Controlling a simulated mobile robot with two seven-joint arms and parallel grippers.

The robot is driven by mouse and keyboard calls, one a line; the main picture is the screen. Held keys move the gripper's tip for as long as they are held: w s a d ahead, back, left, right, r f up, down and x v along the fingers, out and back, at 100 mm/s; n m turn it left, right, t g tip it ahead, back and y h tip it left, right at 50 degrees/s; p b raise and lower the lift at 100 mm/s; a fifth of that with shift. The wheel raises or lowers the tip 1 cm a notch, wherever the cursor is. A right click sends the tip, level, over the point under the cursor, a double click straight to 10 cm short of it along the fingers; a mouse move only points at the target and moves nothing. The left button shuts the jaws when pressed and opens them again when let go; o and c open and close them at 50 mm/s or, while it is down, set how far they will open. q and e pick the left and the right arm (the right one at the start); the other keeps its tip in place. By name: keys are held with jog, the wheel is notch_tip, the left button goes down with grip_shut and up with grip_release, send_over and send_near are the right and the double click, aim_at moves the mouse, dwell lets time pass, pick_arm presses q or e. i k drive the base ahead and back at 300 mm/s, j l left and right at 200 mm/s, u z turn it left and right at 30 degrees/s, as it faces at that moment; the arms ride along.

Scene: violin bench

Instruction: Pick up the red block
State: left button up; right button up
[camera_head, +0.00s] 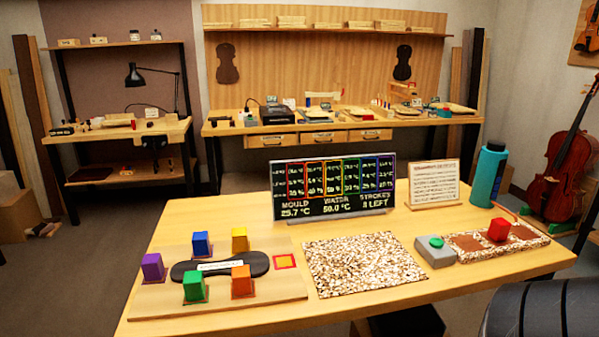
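The red block (499,229) stands upright at the right of the bench, on a speckled strip (540,240) with reddish-brown patches. It sits on or beside one of these patches, and nothing covers it. Neither of my grippers shows in the head view, so I cannot see whether they are open or shut.
A grey box with a green button (436,250) stands just left of the strip. A teal bottle (487,175) and a text sign (434,183) stand behind. A wooden board (210,306) at left holds several coloured blocks around a dark form. A speckled mat (364,264) lies mid-bench.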

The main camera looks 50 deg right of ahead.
aim_at(499, 228)
jog(key=z, duration=1.45)
